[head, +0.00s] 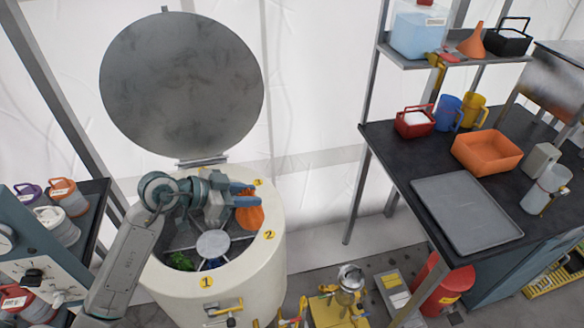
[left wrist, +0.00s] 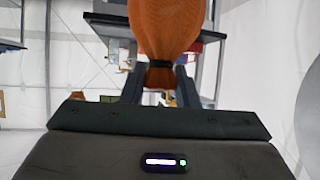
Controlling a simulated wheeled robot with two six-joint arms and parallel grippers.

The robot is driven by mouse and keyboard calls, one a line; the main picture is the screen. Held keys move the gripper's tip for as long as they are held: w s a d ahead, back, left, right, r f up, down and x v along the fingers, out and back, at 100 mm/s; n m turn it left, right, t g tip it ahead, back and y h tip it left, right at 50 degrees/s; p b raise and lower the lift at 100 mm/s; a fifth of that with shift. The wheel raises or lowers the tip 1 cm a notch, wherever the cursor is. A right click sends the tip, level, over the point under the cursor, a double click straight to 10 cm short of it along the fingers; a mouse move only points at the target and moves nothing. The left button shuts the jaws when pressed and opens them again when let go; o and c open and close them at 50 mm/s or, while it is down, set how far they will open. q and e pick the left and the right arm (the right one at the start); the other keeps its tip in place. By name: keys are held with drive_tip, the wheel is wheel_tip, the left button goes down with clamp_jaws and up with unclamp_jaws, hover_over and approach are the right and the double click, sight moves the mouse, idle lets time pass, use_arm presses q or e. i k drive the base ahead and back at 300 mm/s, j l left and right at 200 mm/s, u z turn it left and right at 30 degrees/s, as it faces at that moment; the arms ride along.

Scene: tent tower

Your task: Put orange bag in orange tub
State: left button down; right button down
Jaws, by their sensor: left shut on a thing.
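The orange bag (head: 250,214) is at my left gripper (head: 243,194), over the right side of the open white drum's mouth in the head view. The left wrist view shows the orange bag (left wrist: 166,30) up close, with its dark-tied neck between the two fingers of my left gripper (left wrist: 160,82). That gripper is shut on the bag. The orange tub (head: 487,152) sits on the dark bench at the right and looks empty. My right gripper is not in view.
The white drum (head: 262,262) has numbered sections, a green item (head: 180,261) inside, and a raised round lid (head: 181,82) behind my arm. A grey tray (head: 466,211) lies in front of the tub. Red, blue and yellow containers stand behind it.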

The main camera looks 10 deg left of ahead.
sight(482, 159)
drive_tip(key=k+l+z, duration=0.1)
drive_tip(key=l+z, duration=0.15)
drive_tip(key=z, duration=0.2)
drive_tip(key=l+z, duration=0.3)
drive_tip(key=z, duration=0.15)
drive_tip(key=l+z, duration=0.3)
drive_tip(key=z, duration=0.15)
drive_tip(key=i+l+z, duration=0.4)
drive_tip(key=i+z, duration=0.4)
drive_tip(key=i+u, duration=0.15)
drive_tip(key=i, duration=0.35)
drive_tip(key=i+l+u, duration=0.15)
drive_tip(key=i, duration=0.35)
drive_tip(key=i+l+u, duration=0.15)
drive_tip(key=i, duration=0.3)
drive_tip(key=i+u, duration=0.25)
drive_tip(key=u, duration=0.2)
drive_tip(key=i+l+u, duration=0.2)
drive_tip(key=u, duration=0.25)
drive_tip(key=i+l+u, duration=0.2)
drive_tip(key=u, duration=0.25)
drive_tip(key=i+l+u, duration=0.15)
drive_tip(key=l+u, duration=0.25)
drive_tip(key=i+u, duration=0.35)
drive_tip(key=i+j, duration=0.2)
